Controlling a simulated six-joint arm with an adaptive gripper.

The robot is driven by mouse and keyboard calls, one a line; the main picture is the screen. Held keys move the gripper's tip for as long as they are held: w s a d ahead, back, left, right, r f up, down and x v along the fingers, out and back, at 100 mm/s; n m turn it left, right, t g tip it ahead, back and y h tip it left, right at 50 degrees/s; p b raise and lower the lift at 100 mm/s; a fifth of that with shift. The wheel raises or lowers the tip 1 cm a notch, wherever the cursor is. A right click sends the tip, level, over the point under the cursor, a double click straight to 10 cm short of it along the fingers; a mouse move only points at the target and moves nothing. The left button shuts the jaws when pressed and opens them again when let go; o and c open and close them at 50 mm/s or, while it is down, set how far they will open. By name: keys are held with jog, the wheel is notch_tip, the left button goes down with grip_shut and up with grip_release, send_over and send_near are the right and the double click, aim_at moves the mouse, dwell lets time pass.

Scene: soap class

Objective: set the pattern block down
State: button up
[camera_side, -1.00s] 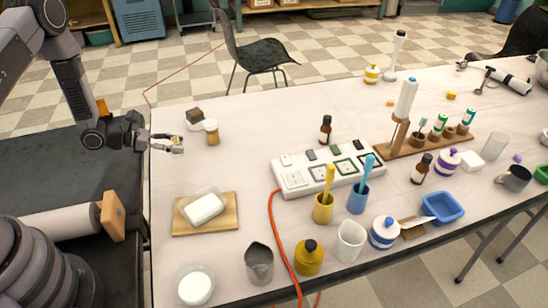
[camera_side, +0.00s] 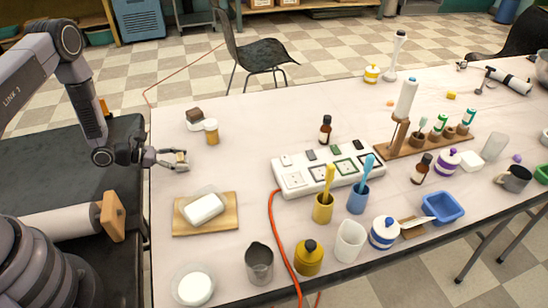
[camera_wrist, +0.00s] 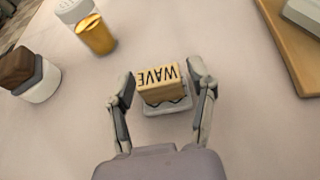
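The pattern block (camera_wrist: 160,82) is a small pale wooden block with the word WAVE on its face and a grey, zigzag-edged part below it. In the side view the block (camera_side: 181,157) is at the left end of the table, low at or on the tabletop. My gripper (camera_wrist: 162,85) has one finger on each side of the block, with narrow gaps between the fingers and its sides. It looks open around the block. In the side view my gripper (camera_side: 178,159) reaches in from the left. The block's underside is hidden.
A wooden board (camera_side: 228,224) with a white soap bar (camera_side: 204,209) lies nearer the camera. An amber jar (camera_side: 211,132) and a brown-topped white block (camera_side: 195,119) stand behind. The table between is clear.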

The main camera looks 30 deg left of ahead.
jog(key=shift+r, duration=0.1)
jog(key=shift+s+a+r, duration=0.15)
jog(key=v, duration=1.1)
jog(key=s+d+r+m+g, duration=0.2)
jog(key=d+r+m+g, duration=0.4)
jog(key=r, duration=0.5)
jog(key=s+d+r+m+g, duration=0.2)
jog(key=d+r+m, duration=0.2)
jog(key=r+m, duration=0.5)
jog(key=s+r+m+t+y, duration=0.1)
jog(key=s+r+m+y, duration=0.2)
jog(key=s+r+m, duration=0.1)
jog(key=s+r+m+t+y, duration=0.1)
jog(key=s+r+m+y, duration=0.2)
jog(key=s+r, duration=0.3)
jog(key=s+r+m+t+y, duration=0.2)
jog(key=s+r+m+y, duration=0.1)
jog(key=s+r+m, duration=0.2)
jog(key=shift+s+d+r+y, duration=0.1)
jog(key=shift+s+r+y, duration=0.05)
jog(key=shift+s, duration=0.4)
jog(key=shift+s+d+r+y, duration=0.1)
jog(key=shift+s+r+y, duration=0.1)
jog(key=shift+s, duration=0.35)
